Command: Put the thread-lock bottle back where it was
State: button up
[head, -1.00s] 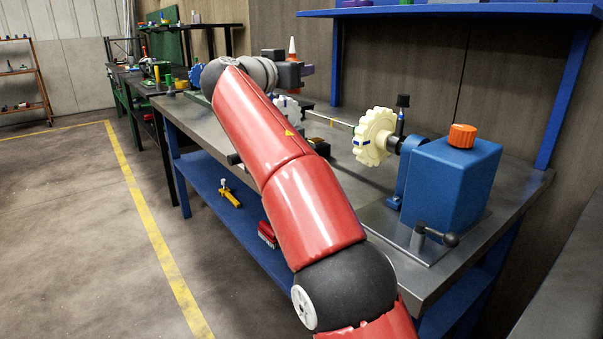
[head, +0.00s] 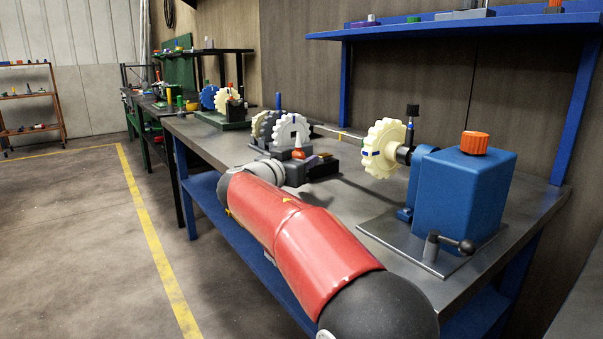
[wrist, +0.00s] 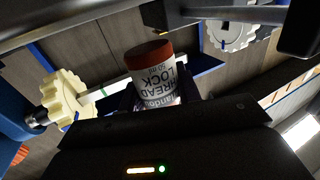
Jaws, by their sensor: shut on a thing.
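The thread-lock bottle (wrist: 153,82) fills the middle of the wrist view, with a white label reading "THREAD LOCK" and a red-brown cap. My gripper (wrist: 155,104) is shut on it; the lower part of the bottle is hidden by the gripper. In the head view the bottle (head: 298,147) shows small, with an orange-red part and a white tip, above my gripper (head: 308,163). It appears near upright, in front of the grey-white gear wheels (head: 292,130). I cannot tell whether the bottle touches anything else.
A blue machine housing (head: 465,190) with an orange cap (head: 474,142) and a cream gear (head: 383,148) stands on the right of the bench (head: 350,205). A blue shelf (head: 420,27) hangs above. Bare bench top lies between the gripper and the housing.

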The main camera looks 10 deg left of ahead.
jog(key=shift+f, duration=1.25)
jog(key=shift+f+b, duration=0.15)
jog(key=shift+b, duration=0.15)
jog(key=o, duration=1.1)
jog(key=shift+c, duration=0.2)
jog(key=shift+r+p, duration=0.25)
jog(key=shift+p, duration=0.05)
jog(key=b+v, duration=0.2)
jog(key=v, duration=1)
jog(key=shift+b, duration=0.35)
